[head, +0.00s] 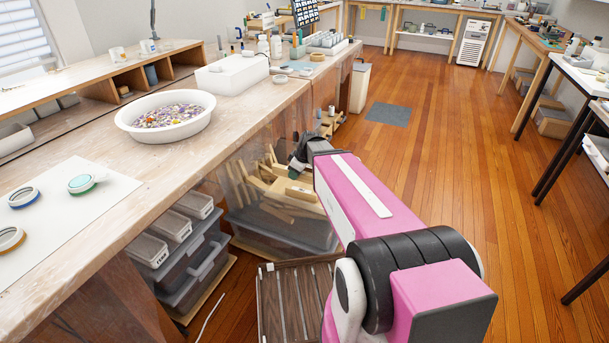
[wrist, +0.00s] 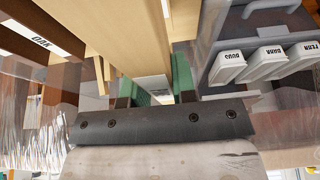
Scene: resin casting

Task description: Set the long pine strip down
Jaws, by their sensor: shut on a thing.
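My gripper (wrist: 155,85) shows its two green fingertips in the wrist view, shut on a pale wood piece, which I take to be the long pine strip (wrist: 140,42). The strip runs away from the fingers toward the top left; its far end is out of view.
Grey drawers with white labelled trays (head: 170,224) stand left of the bin, under the bench (head: 130,165). A slatted dark wood crate (head: 290,300) sits on the floor in front. A white bowl (head: 166,128) of coloured bits stands on the bench.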

